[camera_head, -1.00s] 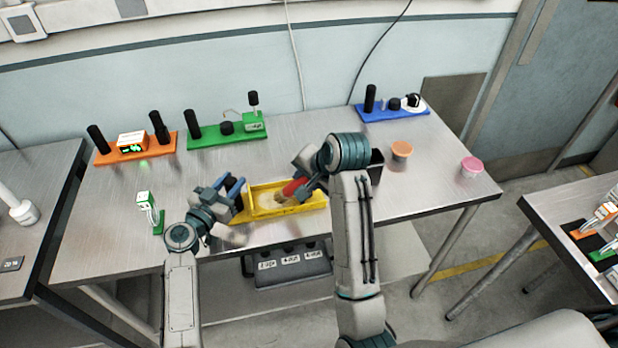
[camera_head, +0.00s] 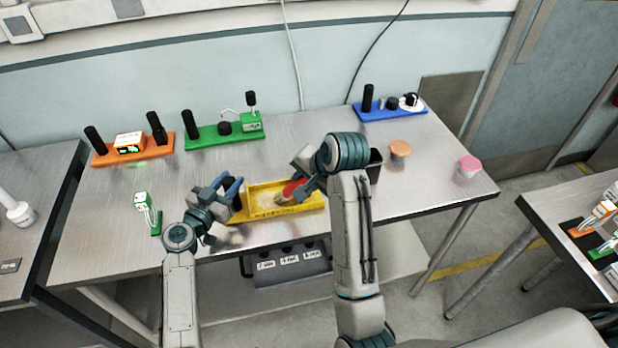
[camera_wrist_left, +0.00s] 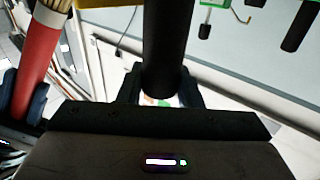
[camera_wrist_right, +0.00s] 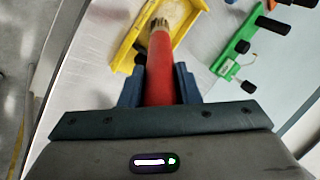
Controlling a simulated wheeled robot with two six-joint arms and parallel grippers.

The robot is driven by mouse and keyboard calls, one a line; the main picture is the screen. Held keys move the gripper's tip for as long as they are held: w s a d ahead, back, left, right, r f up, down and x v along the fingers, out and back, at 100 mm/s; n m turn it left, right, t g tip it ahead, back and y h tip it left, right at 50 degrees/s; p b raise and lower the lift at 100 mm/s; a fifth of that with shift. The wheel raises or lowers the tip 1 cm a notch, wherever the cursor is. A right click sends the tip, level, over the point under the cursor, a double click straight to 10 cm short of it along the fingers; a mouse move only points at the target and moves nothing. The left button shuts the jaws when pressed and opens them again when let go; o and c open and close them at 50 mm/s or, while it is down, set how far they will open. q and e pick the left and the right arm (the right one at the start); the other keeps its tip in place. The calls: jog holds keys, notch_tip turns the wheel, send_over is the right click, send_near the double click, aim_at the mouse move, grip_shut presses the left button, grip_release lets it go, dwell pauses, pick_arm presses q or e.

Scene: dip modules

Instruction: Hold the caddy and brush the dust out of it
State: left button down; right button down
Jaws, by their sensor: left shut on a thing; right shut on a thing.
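The yellow caddy (camera_head: 313,203) is a shallow open tray near the table's front edge. My left gripper (camera_head: 229,192) is at its left end, shut on a black upright handle (camera_wrist_left: 167,45). My right gripper (camera_head: 302,187) is shut on the red brush (camera_head: 291,189) above the caddy. In the right wrist view, the brush (camera_wrist_right: 159,75) points its bristles (camera_wrist_right: 160,24) into the caddy (camera_wrist_right: 128,47). A pale tan, dust-like patch (camera_wrist_right: 178,12) shows on the caddy floor beyond the bristles. Whether the bristles touch the floor is unclear. My right arm hides part of the caddy's right side.
Orange (camera_head: 132,153), green (camera_head: 222,137) and blue (camera_head: 388,110) boards with black posts stand along the back. A small white-and-green module (camera_head: 143,200) stands left. Orange-lidded (camera_head: 400,149) and pink-lidded (camera_head: 469,166) tubs stand right. A dark bin (camera_head: 375,165) is behind my right arm.

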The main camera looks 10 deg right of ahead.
jog(key=shift+w+a+r, duration=0.1)
jog(key=shift+a+r, duration=0.15)
jog(key=shift+w+d, duration=0.1)
jog(key=shift+d, duration=3.6)
jog(key=a, duration=0.2)
jog(key=a+r, duration=0.1)
jog(key=a, duration=0.2)
jog(key=s+a, duration=0.1)
jog(key=a, duration=0.1)
jog(key=shift+a+r, duration=0.2)
jog(key=shift+r, duration=0.1)
jog(key=shift+d, duration=0.35)
jog(key=d, duration=0.7)
jog(key=shift+s, duration=0.2)
